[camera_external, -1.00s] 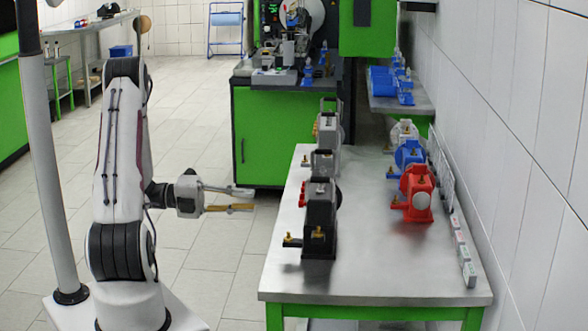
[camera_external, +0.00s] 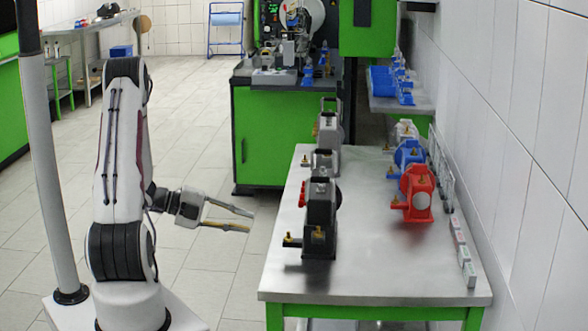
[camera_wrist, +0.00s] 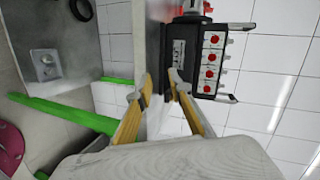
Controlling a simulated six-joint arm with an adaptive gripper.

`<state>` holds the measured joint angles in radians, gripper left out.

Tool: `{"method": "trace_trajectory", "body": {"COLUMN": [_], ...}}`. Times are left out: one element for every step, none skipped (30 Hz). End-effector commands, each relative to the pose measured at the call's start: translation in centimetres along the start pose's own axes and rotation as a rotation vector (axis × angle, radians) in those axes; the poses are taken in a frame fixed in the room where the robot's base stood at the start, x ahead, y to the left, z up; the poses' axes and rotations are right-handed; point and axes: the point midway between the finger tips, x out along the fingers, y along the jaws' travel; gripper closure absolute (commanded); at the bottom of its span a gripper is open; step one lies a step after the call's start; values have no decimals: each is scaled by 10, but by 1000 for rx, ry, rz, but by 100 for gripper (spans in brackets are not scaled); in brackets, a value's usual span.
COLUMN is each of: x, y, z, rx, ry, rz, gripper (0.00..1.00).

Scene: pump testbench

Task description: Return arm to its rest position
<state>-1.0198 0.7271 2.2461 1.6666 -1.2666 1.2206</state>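My arm stands upright at the left of the external view on its white base. My gripper (camera_external: 249,220) reaches out to the right from it, over the floor, to the left of the steel table (camera_external: 375,270). Its two fingers are apart with nothing between them. In the wrist view, my gripper (camera_wrist: 163,85) also shows its fingertips apart and empty. The black pump (camera_external: 319,215) stands on the table's left side, to the right of my fingertips and apart from them.
Grey pumps (camera_external: 327,130) stand behind the black one. A red pump (camera_external: 416,195) and a blue pump (camera_external: 408,155) stand at the table's right. A pale post (camera_external: 45,170) rises left of my arm. A dark unit with red knobs (camera_wrist: 210,60) shows in the wrist view.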

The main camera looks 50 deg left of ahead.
Motion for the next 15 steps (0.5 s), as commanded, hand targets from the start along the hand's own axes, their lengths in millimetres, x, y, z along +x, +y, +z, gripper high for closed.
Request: {"method": "trace_trajectory", "body": {"x": [0, -1, -3, -4, -6, -10, -12, -15, -19, -22, -25, -30, -33, -37, -42], "y": [9, 15, 22, 27, 31, 37, 41, 44, 49, 52, 55, 58, 61, 62, 65], "z": [9, 15, 23, 29, 36, 43, 49, 55, 62, 66, 71, 77, 81, 85, 90], "rx": [-42, -71, -105, -131, -157, -190, -215, -240, -274, -298, -322, -355, -379, -402, -434], "ry": [-39, -66, -102, -130, -160, -198, -228, -257, -296, -326, -356, -395, -424, -455, -495], "rz": [34, 55, 81, 101, 120, 144, 161, 178, 200, 215, 230, 249, 262, 274, 290], "gripper": [80, 80, 80, 80, 80, 80, 80, 80, 80, 80, 80, 80, 80, 80, 80]}}
